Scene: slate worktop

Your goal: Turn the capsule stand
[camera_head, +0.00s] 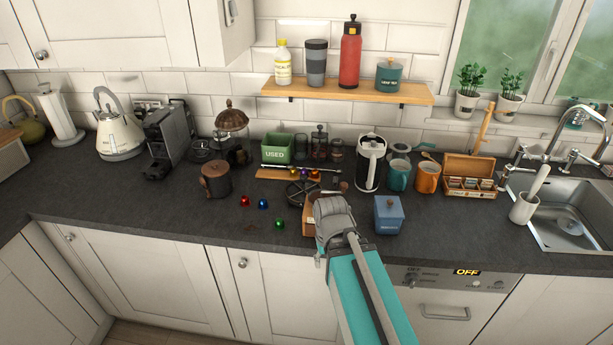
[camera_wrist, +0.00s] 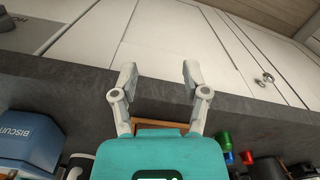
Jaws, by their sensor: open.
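A dark, spoked round stand (camera_head: 302,188), which looks like the capsule stand, is on the worktop just left of and behind my arm's end; I cannot make out its lower part. Loose capsules lie left of it: red (camera_head: 244,200), blue (camera_head: 262,203) and green (camera_head: 280,224). More capsules sit on a wooden board behind it. My gripper's fingers are hidden in the head view. In the wrist view my gripper (camera_wrist: 158,75) is open with nothing between the fingers, over the worktop's front edge. The stand is not clearly visible there.
A wooden box (camera_head: 309,229) is beside my arm's end, with a blue biscuit tin (camera_head: 389,215) to the right. A white-and-black jug (camera_head: 370,163), mugs and a tea box (camera_head: 471,178) stand behind. A brown pot (camera_head: 215,181) is left. The front left worktop is clear.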

